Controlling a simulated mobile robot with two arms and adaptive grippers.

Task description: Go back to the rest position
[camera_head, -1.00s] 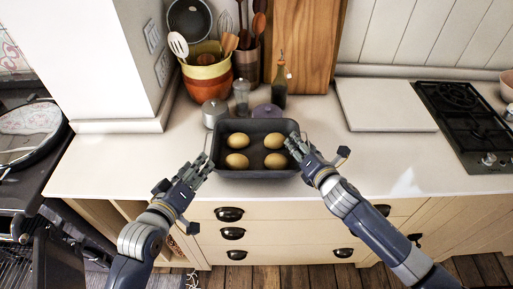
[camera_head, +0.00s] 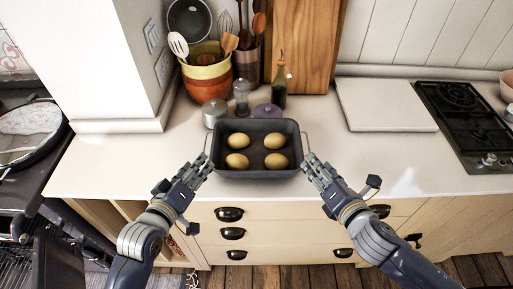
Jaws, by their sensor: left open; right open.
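A dark roasting tray (camera_head: 256,175) with wire handles at its two ends sits on the white countertop. Several potatoes (camera_head: 275,140) lie in it in two rows. My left gripper (camera_head: 203,165) is open at the tray's left end, close to the left handle. My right gripper (camera_head: 313,165) is open at the tray's right end, close to the right handle. Whether the fingertips touch the handles is hard to tell. Neither gripper holds anything.
Behind the tray stand jars (camera_head: 215,112), an oil bottle (camera_head: 279,92) and stacked bowls (camera_head: 207,88) with utensils. A white board (camera_head: 387,106) and a black hob (camera_head: 465,120) are at the right. The counter's front right is clear. Drawers (camera_head: 285,215) with dark handles are below.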

